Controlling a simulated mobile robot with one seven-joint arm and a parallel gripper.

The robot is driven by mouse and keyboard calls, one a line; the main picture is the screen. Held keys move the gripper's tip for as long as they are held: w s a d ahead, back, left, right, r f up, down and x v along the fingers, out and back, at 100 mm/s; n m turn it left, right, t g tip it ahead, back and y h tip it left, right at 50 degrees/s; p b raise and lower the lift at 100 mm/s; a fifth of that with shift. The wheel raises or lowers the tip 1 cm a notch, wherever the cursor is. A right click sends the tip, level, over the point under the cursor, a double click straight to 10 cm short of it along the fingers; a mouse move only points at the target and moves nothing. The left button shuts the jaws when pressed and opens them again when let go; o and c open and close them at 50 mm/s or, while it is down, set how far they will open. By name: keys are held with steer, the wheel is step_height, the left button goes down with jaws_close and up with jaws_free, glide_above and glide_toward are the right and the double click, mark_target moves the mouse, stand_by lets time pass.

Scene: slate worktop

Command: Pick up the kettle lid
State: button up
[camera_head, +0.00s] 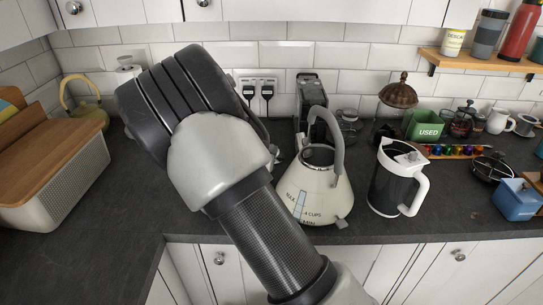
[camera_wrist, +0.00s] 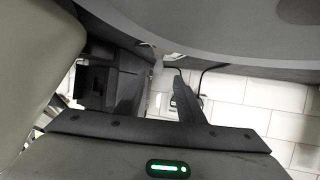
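The cream kettle (camera_head: 311,196) stands upright on the worktop just right of my arm, with its grey handle arched over the top. Its round top looks dark inside a metal rim, like an open mouth. I cannot make out a separate lid with certainty in either view. My gripper is hidden behind my arm in the head view.
A white-handled jug (camera_head: 392,182) stands right of the kettle. A dark coffee machine (camera_head: 311,92) and wall sockets (camera_head: 258,88) are behind. A green box (camera_head: 423,125) and a domed glass jar (camera_head: 396,96) stand farther right. A bread bin (camera_head: 62,180) is at left.

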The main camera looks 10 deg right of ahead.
mark_target(270, 147)
steer(key=x, duration=0.4)
steer(key=shift+w+d+f, duration=0.1)
steer(key=shift+d+f, duration=0.1)
steer(key=shift+d, duration=0.05)
steer(key=shift+c, duration=0.5)
jaws_close()
steer(key=shift+r, duration=0.1)
